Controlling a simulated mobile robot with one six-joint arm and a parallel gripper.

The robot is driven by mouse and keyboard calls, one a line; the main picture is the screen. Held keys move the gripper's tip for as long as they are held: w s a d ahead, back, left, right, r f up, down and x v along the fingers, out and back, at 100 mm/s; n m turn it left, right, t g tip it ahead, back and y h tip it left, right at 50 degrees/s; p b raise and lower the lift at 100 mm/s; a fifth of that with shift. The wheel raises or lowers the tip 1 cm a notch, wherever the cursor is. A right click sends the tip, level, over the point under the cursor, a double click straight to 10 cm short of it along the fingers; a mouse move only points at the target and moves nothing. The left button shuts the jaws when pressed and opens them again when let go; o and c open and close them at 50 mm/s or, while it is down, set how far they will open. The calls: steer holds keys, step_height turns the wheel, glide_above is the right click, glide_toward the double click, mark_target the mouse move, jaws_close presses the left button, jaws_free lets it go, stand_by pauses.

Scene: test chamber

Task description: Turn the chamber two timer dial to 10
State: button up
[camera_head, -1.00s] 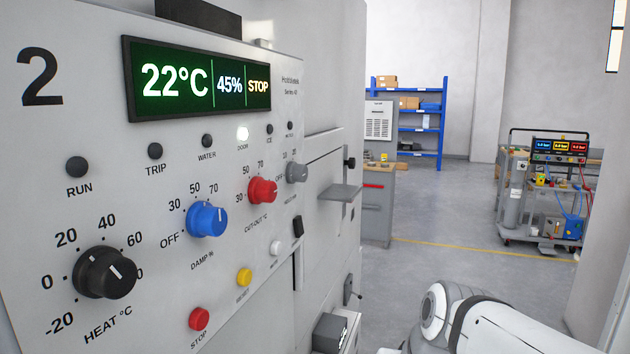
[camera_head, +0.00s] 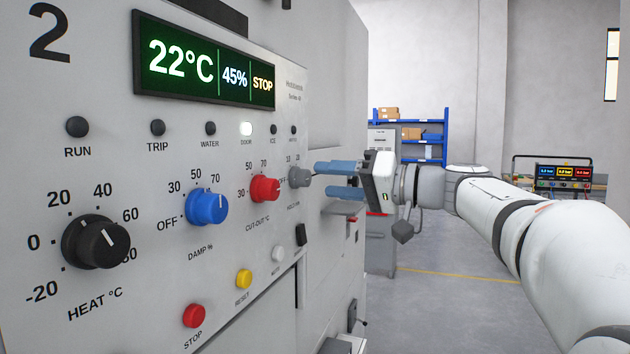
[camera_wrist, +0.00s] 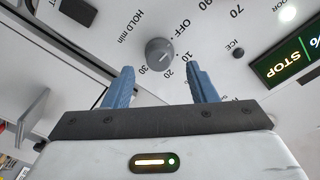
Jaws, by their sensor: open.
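The timer dial (camera_head: 299,177) is a small grey knob at the right end of the dial row on the chamber two panel (camera_head: 130,290). In the wrist view the grey dial (camera_wrist: 159,53) has a light pointer line, with OFF, 10, 20, 30 and "HOLD min" printed around it. The pointer's exact mark is hard to tell. My gripper (camera_head: 338,181) has blue fingers and is open and empty, just right of the dial. In the wrist view my gripper's fingers (camera_wrist: 162,84) stand apart, with the dial beyond and between them, seemingly not touching it.
A red cut-out knob (camera_head: 264,189), blue damp knob (camera_head: 207,207) and black heat knob (camera_head: 96,242) sit left of the dial. The display (camera_head: 205,62) reads 22°C, 45%, STOP. A shelf and trolley stand far behind over open floor.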

mark_target(308, 179)
steer(key=shift+x, duration=2.35)
steer(key=shift+c, duration=0.2)
steer(key=c, duration=0.7)
steer(key=shift+d+p, duration=0.15)
steer(key=shift+p, duration=0.15)
steer(key=shift+c, duration=1.1)
